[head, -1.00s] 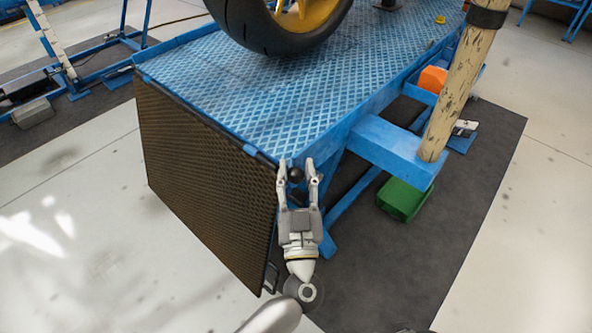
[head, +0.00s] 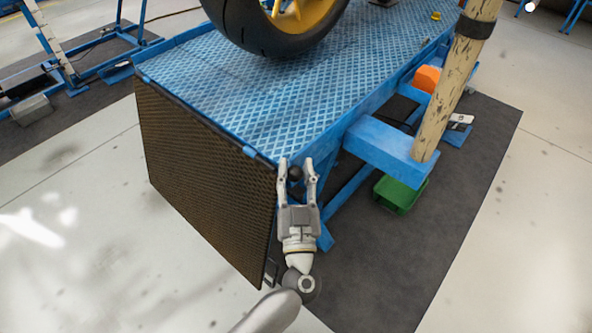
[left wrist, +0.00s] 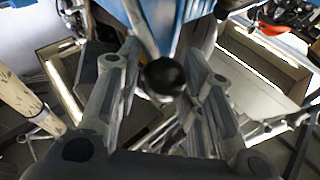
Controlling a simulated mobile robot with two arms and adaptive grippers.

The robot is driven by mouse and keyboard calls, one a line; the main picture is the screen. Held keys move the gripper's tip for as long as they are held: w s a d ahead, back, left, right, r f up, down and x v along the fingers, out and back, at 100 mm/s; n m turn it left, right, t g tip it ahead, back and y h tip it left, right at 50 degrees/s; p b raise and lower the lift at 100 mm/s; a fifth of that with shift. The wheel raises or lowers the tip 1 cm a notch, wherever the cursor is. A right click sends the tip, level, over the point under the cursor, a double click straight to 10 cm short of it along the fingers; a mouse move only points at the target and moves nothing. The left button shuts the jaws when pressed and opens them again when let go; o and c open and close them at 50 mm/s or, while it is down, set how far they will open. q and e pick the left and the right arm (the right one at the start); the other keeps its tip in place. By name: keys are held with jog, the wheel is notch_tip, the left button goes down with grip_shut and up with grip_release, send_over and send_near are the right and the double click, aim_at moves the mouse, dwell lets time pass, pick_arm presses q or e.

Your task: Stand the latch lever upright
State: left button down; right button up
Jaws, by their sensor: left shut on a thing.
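The latch lever's black ball knob (head: 295,173) is at the near corner of the blue lift table (head: 230,85). My left gripper (head: 295,164) is at that corner, with one finger on each side of the knob, shut on the lever. In the left wrist view the knob (left wrist: 164,76) sits between the two grey fingers, with a rod running up from it. Most of the lever's shaft is hidden in the head view, so I cannot tell its tilt exactly. My right gripper is not in view.
A motorcycle wheel (head: 275,25) stands on the table. A brown mesh panel (head: 205,185) hangs at the table's end, left of my gripper. A worn post (head: 455,95) rises from a blue side arm. A green bin (head: 400,192) and an orange object (head: 427,78) are at the right.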

pick_arm(q)
jog(key=shift+a+f, duration=0.1)
jog(key=shift+a, duration=0.15)
jog(key=c, duration=1)
grip_release()
jog(key=shift+a, duration=0.1)
jog(key=shift+c, duration=0.2)
jog(key=shift+s+d, duration=0.15)
jog(key=shift+d, duration=0.05)
jog(key=v, duration=1.1)
jog(key=shift+s+f, duration=0.2)
jog(key=shift+s, duration=0.15)
